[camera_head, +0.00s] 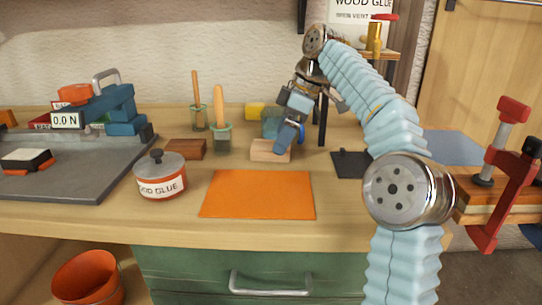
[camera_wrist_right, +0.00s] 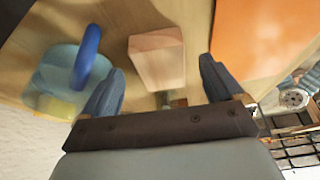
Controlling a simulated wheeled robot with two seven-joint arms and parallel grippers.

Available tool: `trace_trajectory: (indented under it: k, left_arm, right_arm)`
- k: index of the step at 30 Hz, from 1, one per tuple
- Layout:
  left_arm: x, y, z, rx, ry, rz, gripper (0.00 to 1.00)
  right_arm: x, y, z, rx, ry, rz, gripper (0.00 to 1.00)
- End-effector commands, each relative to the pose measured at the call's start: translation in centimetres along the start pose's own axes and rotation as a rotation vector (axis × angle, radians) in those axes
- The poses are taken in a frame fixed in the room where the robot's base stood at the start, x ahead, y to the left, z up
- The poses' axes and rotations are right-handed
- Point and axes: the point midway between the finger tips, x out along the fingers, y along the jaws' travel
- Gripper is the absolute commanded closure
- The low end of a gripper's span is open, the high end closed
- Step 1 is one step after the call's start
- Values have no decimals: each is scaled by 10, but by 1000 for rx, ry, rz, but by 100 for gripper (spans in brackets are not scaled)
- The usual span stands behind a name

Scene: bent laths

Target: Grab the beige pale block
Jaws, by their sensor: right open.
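The beige pale block (camera_head: 268,151) lies on the wooden bench just behind the orange mat. In the right wrist view the block (camera_wrist_right: 157,55) shows ahead, in the gap between the two blue fingers. My right gripper (camera_head: 290,136) is open and empty, low over the bench at the block's right rear. In the head view a finger overlaps the block's upper right edge; I cannot tell whether it touches. My left gripper is not in view.
A glass jar with a brush (camera_head: 221,138) and a brown block (camera_head: 186,149) are to the left. The orange mat (camera_head: 258,194) is bare.

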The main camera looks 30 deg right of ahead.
Motion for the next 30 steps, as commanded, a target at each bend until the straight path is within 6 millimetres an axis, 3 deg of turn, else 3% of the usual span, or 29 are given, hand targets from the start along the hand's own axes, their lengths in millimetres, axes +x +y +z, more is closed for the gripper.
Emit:
trace_trajectory:
  k: [1,4,12,24,30]
  left_arm:
    - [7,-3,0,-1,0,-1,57]
    - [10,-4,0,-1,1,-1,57]
    - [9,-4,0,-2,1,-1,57]
    - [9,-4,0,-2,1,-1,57]
    - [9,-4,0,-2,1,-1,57]
  right_arm:
    - [11,0,2,1,-1,0,6]
    - [20,0,2,2,0,1,6]
    - [22,0,0,2,1,2,8]
    - [22,0,0,2,0,1,68]
    - [21,0,0,2,1,1,68]
